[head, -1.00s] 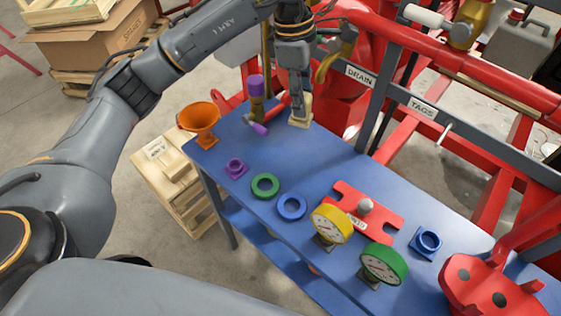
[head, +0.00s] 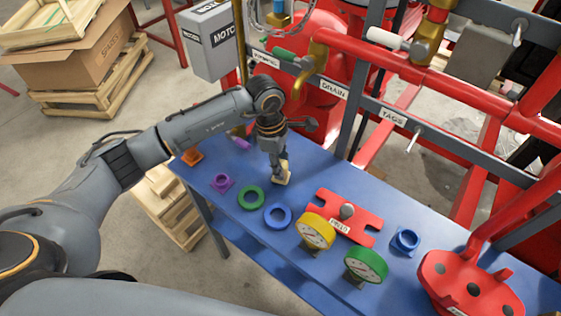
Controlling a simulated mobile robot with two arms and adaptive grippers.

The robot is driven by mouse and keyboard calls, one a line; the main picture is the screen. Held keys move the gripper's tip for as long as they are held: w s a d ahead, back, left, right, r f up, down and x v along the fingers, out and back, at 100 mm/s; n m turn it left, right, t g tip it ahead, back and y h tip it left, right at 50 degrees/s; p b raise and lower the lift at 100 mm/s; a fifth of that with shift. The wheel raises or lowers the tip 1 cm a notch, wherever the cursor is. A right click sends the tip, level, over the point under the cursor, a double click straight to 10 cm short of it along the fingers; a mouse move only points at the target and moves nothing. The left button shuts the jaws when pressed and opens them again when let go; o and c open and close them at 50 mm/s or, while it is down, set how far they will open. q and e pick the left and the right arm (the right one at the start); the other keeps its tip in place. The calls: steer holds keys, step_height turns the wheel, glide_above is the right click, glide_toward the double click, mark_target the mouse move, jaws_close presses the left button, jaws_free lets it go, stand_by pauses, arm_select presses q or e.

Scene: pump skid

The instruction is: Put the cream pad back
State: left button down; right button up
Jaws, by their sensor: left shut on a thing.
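The cream pad (head: 283,179) is a small pale block at the tips of my left gripper (head: 281,168). The gripper points down and is shut on the pad. The pad is over the blue bench top, right of the green ring; I cannot tell whether it touches the surface. The gripper hides part of the pad. My right gripper is not in view.
On the blue bench (head: 225,207) are a purple flanged ring (head: 222,183), green ring (head: 250,198), blue ring (head: 277,216), yellow gauge (head: 316,231), green gauge (head: 366,265) and red plate (head: 340,217). A wooden pallet (head: 178,222) stands left. Red pipework runs behind.

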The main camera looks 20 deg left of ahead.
arm_select(q)
steer(key=shift+f, duration=0.25)
steer(key=shift+f+b, duration=0.25)
steer(key=shift+b, duration=0.05)
steer(key=c, duration=0.9)
jaws_free()
steer(key=shift+r, duration=0.1)
steer(key=shift+c, duration=0.2)
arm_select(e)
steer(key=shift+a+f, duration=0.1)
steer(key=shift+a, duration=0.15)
arm_select(q)
steer(key=shift+r+p, duration=0.2)
steer(key=shift+p, duration=0.1)
steer(key=shift+a+r, duration=0.1)
steer(key=shift+r, duration=0.2)
step_height(320, 180, up, 11)
steer(key=a+b, duration=0.1)
steer(key=b, duration=0.2)
steer(key=shift+a, duration=0.35)
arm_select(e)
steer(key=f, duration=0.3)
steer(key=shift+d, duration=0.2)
